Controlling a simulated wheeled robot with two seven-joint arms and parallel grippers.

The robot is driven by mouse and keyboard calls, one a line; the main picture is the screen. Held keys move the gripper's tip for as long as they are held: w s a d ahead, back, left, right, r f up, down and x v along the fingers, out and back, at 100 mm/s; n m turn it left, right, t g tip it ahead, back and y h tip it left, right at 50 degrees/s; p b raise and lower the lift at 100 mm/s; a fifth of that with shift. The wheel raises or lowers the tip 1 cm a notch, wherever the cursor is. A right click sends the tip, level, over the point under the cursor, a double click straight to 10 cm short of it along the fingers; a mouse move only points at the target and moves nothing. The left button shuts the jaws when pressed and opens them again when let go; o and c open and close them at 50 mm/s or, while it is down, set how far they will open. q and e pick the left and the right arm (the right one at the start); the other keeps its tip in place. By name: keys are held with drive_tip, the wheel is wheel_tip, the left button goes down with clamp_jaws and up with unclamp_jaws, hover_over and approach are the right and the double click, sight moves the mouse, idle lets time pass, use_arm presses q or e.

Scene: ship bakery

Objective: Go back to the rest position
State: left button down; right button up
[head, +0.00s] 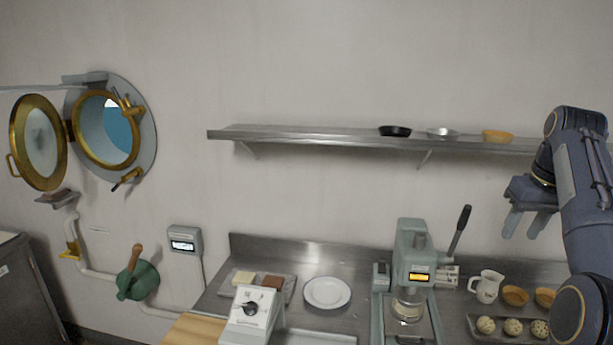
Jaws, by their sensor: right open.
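My right gripper (527,224) is at the right of the head view, on my dark blue arm. Its two fingers point down and stand apart, with nothing between them. It hangs in the air in front of the wall, below the right part of the shelf and above the counter. My left gripper is not in view.
A steel shelf (310,135) carries a dark bowl (395,131), a metal bowl (443,132) and an orange bowl (497,136). Below, a press machine (413,262) with a raised lever, a white plate (327,292), a pitcher (487,286) and a dough tray (480,336) crowd the counter. An open porthole (108,130) is left.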

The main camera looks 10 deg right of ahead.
drive_tip(key=s+a+f+t+y+b, duration=0.3)
drive_tip(key=s+a+f, duration=2.1)
drive_tip(key=a, duration=0.4)
drive_tip(key=shift+s+f+y+b, duration=0.4)
drive_tip(key=shift+f, duration=0.1)
drive_tip(key=shift+c, duration=0.2)
